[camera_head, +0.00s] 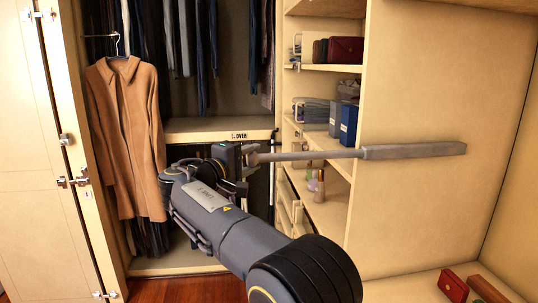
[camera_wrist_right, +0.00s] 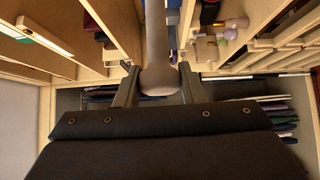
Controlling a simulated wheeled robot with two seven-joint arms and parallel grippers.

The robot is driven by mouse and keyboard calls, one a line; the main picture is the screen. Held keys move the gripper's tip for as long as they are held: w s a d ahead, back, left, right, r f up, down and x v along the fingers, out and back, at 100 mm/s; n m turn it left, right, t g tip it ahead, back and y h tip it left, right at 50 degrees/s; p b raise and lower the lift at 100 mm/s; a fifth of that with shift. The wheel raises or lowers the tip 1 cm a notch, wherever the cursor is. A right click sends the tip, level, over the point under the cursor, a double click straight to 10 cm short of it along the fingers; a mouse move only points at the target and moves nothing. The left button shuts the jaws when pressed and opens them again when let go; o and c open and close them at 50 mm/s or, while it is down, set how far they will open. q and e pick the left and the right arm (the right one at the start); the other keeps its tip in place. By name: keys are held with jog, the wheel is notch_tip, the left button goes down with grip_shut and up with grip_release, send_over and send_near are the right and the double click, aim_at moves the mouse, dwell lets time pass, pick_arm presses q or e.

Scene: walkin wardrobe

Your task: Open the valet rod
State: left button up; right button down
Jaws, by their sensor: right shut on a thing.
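The valet rod (camera_head: 320,155) is a grey bar running across the front of the shelf tower. Its thicker square sleeve (camera_head: 415,150) lies along the side panel at the right, and its thinner part extends out of the sleeve to the left. My right gripper (camera_head: 248,160) is shut on the knobbed left end of the rod. In the right wrist view the round knob (camera_wrist_right: 160,80) sits between the two fingers, with the rod running away from it toward the top. My left gripper is not in view.
A brown jacket (camera_head: 128,135) hangs on a hanger at the left, beside an open door (camera_head: 35,150). Shelves (camera_head: 325,145) behind the rod hold boxes, wallets and small bottles. Dark clothes (camera_head: 190,45) hang at the back. Red cases (camera_head: 453,286) lie at the lower right.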

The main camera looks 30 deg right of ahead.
jog(key=shift+w+a+f, duration=0.1)
jog(key=shift+w+a, duration=0.2)
jog(key=shift+a, duration=0.6)
jog(key=c, duration=1)
grip_release()
jog(key=shift+o, duration=0.2)
jog(key=shift+d, duration=0.1)
jog(key=b+v, duration=0.2)
jog(key=v, duration=0.6)
